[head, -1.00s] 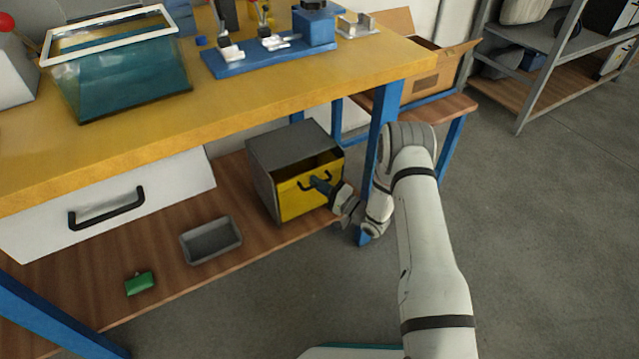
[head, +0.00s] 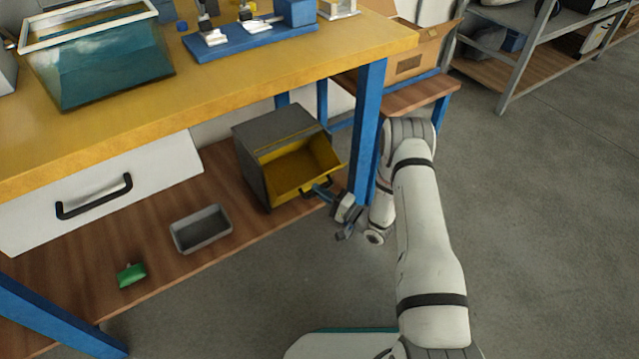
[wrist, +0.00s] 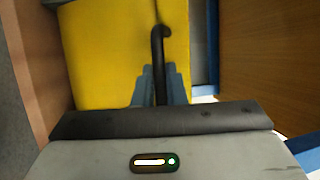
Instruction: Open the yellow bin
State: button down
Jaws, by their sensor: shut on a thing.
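The yellow bin (head: 290,172) sits in a grey cabinet (head: 262,132) on the wooden lower shelf under the workbench. Its front is tilted outward at the top, and its yellow inside shows in the head view. My gripper (head: 322,188) is at the bin's front, shut on the black handle. In the wrist view the yellow front (wrist: 105,55) fills the upper left, and the black handle (wrist: 159,50) runs down between my blue-grey fingers (wrist: 160,88). The far end of the handle is partly hidden by my gripper in the head view.
A grey tray (head: 200,230) and a green box (head: 131,275) lie on the lower shelf. A white drawer (head: 95,190) hangs at left. Open floor lies in front.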

jog(key=shift+s+d+f, duration=0.1)
jog(key=shift+s+f, duration=0.4)
jog(key=shift+f, duration=0.2)
jog(key=c, duration=1.5)
grip_release()
jog(key=shift+d, duration=0.1)
jog(key=p+v, duration=0.2)
jog(key=v, duration=0.5)
jog(key=shift+s+d, duration=0.2)
jog(key=shift+d, duration=0.05)
jog(key=shift+c, duration=0.4)
